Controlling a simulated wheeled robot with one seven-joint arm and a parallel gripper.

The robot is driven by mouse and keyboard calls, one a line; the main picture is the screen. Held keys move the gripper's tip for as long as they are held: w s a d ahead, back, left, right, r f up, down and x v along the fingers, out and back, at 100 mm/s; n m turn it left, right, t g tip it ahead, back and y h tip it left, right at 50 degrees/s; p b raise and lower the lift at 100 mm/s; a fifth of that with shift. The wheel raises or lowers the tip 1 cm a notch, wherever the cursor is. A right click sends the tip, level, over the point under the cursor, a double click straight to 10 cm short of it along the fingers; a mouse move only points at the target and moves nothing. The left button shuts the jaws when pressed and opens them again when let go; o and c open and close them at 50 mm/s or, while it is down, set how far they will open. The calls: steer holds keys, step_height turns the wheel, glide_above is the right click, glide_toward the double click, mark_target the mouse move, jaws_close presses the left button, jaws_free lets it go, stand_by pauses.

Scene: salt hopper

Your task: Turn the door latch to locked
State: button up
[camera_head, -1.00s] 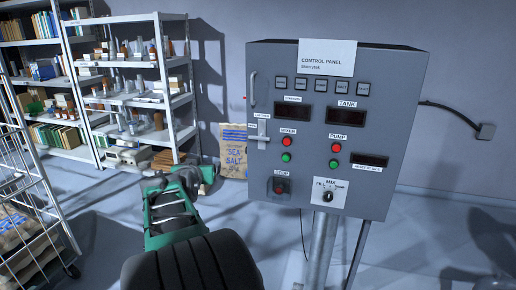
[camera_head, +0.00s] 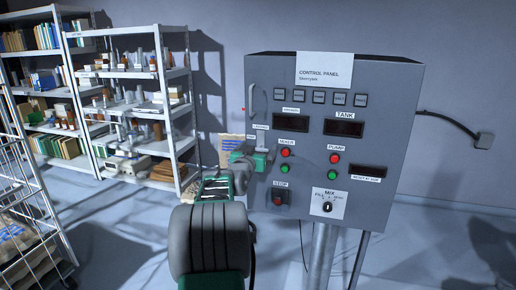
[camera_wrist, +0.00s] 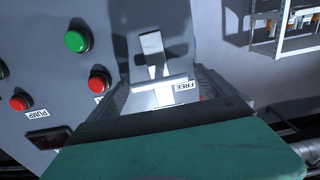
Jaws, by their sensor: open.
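The door latch (camera_wrist: 153,52) is a pale metal piece on the grey control panel (camera_head: 385,110), near its left edge. In the wrist view, its crosswise bar (camera_wrist: 158,84) lies beside a label reading FREE (camera_wrist: 185,87). My gripper (camera_wrist: 162,97) is open, with its dark fingers to either side of the bar; I cannot tell whether they touch it. In the head view, my gripper (camera_head: 249,157) is at the panel's left edge and hides the latch. A label above it (camera_head: 259,127) is too small to read surely.
Red and green buttons (camera_head: 285,153) sit just right of my gripper, with a red stop button (camera_head: 279,201) below. A door handle (camera_head: 251,98) is above. A salt sack (camera_head: 232,146) stands behind, shelves (camera_head: 130,88) and a wire cart (camera_head: 35,200) left.

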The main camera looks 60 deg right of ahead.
steer(key=c, duration=1.4)
steer(key=shift+f+n+b, duration=0.1)
steer(key=shift+n+b, duration=0.25)
steer(key=shift+n, duration=0.05)
steer(key=n+b, duration=0.2)
steer(key=shift+w+f+n, duration=0.1)
steer(key=shift+n, duration=0.2)
steer(key=n+b, duration=0.2)
steer(key=n, duration=0.3)
steer(key=shift+w+n, duration=0.1)
steer(key=shift+n, duration=0.2)
steer(key=n, duration=0.4)
steer(key=shift+b, duration=0.4)
steer(key=shift+f+n, duration=0.1)
steer(key=shift+n, duration=2.4)
